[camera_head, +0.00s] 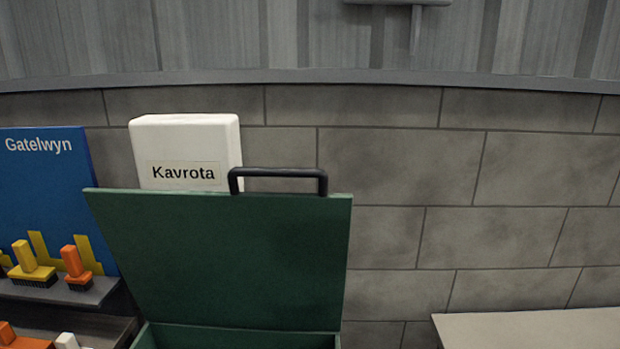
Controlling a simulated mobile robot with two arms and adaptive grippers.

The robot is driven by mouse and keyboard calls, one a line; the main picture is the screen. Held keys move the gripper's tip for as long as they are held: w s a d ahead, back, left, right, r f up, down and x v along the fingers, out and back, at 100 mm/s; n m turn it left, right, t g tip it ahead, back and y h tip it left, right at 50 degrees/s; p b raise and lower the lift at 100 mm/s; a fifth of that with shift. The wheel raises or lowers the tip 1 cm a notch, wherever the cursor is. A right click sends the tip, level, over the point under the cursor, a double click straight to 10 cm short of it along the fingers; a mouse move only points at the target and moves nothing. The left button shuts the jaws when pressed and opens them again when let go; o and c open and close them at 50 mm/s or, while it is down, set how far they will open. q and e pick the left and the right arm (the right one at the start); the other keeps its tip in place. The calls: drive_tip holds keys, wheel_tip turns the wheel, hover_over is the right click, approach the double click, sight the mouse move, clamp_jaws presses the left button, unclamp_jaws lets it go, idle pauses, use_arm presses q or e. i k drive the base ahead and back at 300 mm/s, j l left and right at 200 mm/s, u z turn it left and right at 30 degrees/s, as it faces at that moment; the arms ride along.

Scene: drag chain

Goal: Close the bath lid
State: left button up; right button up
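The green bath lid (225,262) stands raised and open, close to upright, in the lower left-centre of the head view. A black bar handle (279,173) is fixed along its top edge. Below the lid is the green bath (235,338), of which only the upper back part shows at the bottom edge. The rest of the bath is cut off by the frame. Neither of my grippers is in view, and nothing touches the lid or handle.
A white Kavrota box (190,135) is on the wall behind the lid. A blue Gatelwyn board (45,170) with a shelf of brushes (35,265) is at left. A pale tabletop (535,328) is at lower right. Space right of the lid looks clear.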

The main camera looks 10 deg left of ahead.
sight(234, 258)
drive_tip(key=k+j, duration=0.1)
drive_tip(key=j, duration=0.5)
drive_tip(key=k+j+u, duration=0.15)
drive_tip(key=j, duration=1.1)
drive_tip(key=k+u, duration=0.05)
